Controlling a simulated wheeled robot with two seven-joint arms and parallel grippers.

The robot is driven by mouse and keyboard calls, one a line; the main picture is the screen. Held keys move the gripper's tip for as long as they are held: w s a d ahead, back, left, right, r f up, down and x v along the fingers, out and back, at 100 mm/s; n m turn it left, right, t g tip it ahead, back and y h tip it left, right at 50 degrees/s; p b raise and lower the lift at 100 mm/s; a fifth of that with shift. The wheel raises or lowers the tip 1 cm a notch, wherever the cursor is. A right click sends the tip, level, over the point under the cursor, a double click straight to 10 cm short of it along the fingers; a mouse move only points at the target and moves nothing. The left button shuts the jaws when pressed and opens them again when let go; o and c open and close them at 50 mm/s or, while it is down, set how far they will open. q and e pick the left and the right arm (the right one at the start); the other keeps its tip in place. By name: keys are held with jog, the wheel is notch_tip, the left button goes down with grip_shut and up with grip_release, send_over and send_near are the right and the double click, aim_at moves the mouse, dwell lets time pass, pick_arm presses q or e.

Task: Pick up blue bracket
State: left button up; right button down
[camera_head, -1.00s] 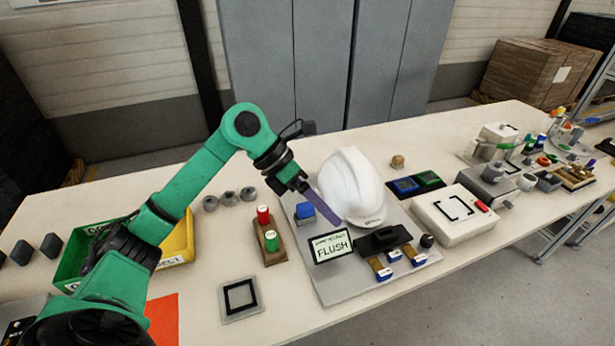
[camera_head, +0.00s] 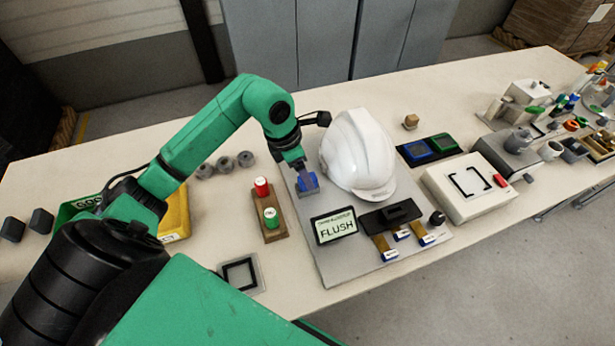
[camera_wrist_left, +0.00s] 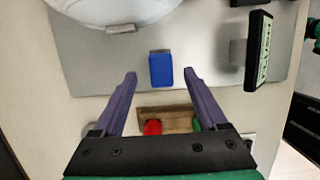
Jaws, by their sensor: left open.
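The blue bracket (camera_head: 308,181) is a small blue block at the left edge of the grey plate (camera_head: 300,236), beside the white helmet shell (camera_head: 357,155). It also shows upright in the picture in the left wrist view (camera_wrist_left: 161,69). My left gripper (camera_head: 302,184) is over it, pointing down. In the left wrist view the open purple fingers (camera_wrist_left: 160,77) lie on either side of the bracket's lower part, with a gap to it on both sides. How far above it the fingertips are, I cannot tell. My right gripper is not in view.
A display reading FLUSH (camera_head: 334,227) and a black clamp-like part (camera_head: 391,215) stand on the plate's front. A wooden block with red and green cylinders (camera_head: 269,211) is left of the plate. A yellow bin (camera_head: 176,216) is further left.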

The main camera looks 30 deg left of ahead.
pick_arm(q)
jog(key=shift+x, duration=1.2)
jog(key=shift+s, duration=0.1)
grip_shut()
jog(key=shift+r, duration=0.1)
